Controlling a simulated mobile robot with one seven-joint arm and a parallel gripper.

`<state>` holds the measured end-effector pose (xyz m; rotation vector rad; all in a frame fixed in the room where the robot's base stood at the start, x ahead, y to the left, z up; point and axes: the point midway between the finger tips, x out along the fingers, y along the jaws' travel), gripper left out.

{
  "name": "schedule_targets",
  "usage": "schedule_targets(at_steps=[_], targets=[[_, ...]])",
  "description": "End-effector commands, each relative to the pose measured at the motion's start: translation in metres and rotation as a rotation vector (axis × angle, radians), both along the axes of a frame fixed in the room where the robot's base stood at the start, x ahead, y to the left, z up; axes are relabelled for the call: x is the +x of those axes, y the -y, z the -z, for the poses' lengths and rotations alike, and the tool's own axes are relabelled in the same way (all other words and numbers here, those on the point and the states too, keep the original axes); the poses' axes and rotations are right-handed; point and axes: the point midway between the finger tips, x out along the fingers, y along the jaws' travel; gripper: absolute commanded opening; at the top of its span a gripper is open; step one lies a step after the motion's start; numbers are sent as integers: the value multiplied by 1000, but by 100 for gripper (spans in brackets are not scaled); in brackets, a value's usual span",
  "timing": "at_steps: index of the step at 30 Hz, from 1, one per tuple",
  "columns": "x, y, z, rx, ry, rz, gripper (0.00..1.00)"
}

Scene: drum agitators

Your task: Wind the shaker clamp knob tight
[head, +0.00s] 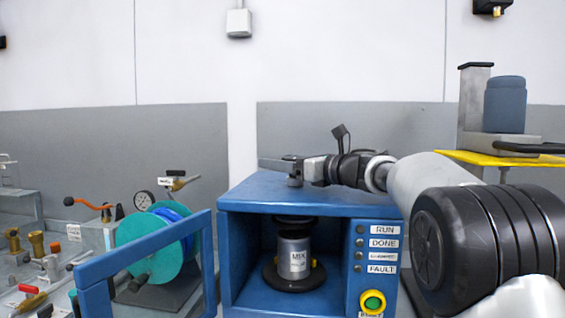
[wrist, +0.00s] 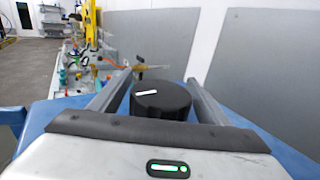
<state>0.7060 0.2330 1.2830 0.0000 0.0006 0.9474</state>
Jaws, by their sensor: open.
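The clamp knob (wrist: 160,101) is black and round with a white pointer line on its top, in the middle of the wrist view. It stands on top of the blue shaker cabinet (head: 275,196). In the head view my gripper (head: 270,162) lies level over the cabinet top, and its fingers largely hide the knob. In the wrist view my gripper (wrist: 161,80) is open, with one finger on each side of the knob. Gaps show between knob and fingers. Inside the cabinet a grey can labelled MIX (head: 294,256) stands upright on a dark round base.
The blue cabinet door (head: 146,250) stands open at left. A panel with RUN, DONE and FAULT labels and a green button (head: 373,301) is at the cabinet's right front. A teal hose reel (head: 150,250) and several fittings crowd the left bench.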

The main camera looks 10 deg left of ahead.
Motion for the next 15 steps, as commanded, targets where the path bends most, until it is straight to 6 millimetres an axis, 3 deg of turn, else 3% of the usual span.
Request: schedule_targets(at_steps=[8, 15], targets=[[1, -2, 0, 0, 0, 0, 70], [1, -2, 0, 0, 0, 0, 33]])
